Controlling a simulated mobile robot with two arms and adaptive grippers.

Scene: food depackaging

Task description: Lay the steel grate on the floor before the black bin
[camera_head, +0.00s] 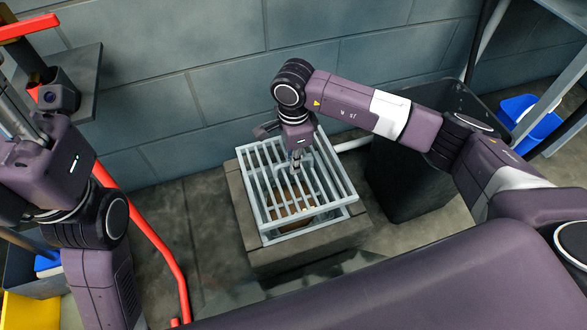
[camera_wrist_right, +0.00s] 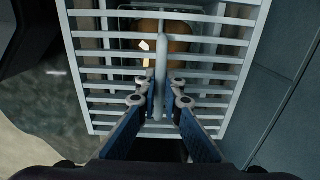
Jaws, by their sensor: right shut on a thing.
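The steel grate (camera_head: 345,190) is a pale barred frame over the square stone-edged pit (camera_head: 310,248). My right gripper (camera_head: 296,164) reaches down and is shut on the grate's raised middle bar, which also shows between the fingers in the right wrist view (camera_wrist_right: 161,85). I cannot tell whether the grate is clear of the pit's rim. The black bin (camera_head: 405,185) stands right of the pit, partly behind my right arm. My left arm is raised at the far left; its gripper (camera_head: 22,112) shows only in part, its fingertips unclear.
Brown rounded things (camera_head: 288,196) show through the bars. Bare floor (camera_head: 405,238) lies before the black bin. A block wall (camera_head: 180,60) closes the back. A red rail (camera_head: 150,232) runs along the left, and a blue bin (camera_head: 530,118) sits under a shelf at right.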

